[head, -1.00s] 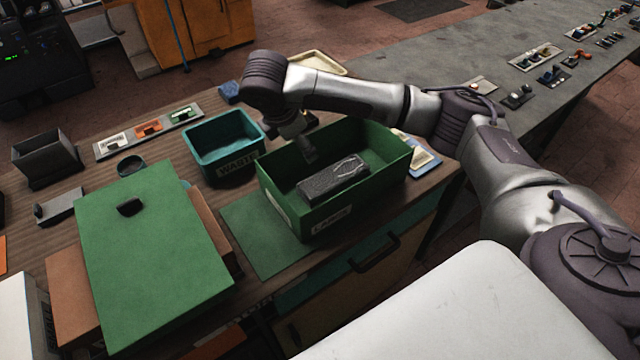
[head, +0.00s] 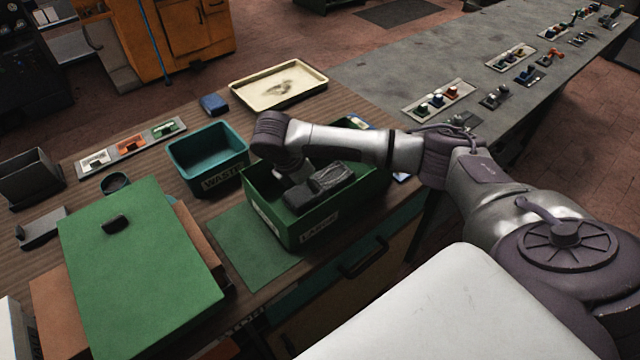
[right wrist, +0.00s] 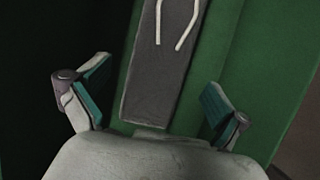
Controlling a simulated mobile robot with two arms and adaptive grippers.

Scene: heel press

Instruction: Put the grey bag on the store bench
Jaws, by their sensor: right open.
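The grey bag (head: 334,177), with pale handles, lies in the green box labelled LARGE (head: 312,230) on the wooden bench. In the right wrist view the bag (right wrist: 160,85) lies lengthwise against green. My right gripper (right wrist: 152,103) is open, with its teal-padded fingers on either side of the bag's near end and gaps at both sides. In the head view the right gripper (head: 292,178) reaches down into the box at the bag's left end, its fingers mostly hidden. A long grey bench (head: 430,70) runs along the right; I cannot tell whether it is the store bench.
A teal WASTE bin (head: 222,180) stands left of the box. A cream tray (head: 278,84) and a blue block (head: 214,104) lie behind. A green board (head: 140,275) covers the left front. Small parts on plates (head: 437,101) line the grey bench, with bare surface between.

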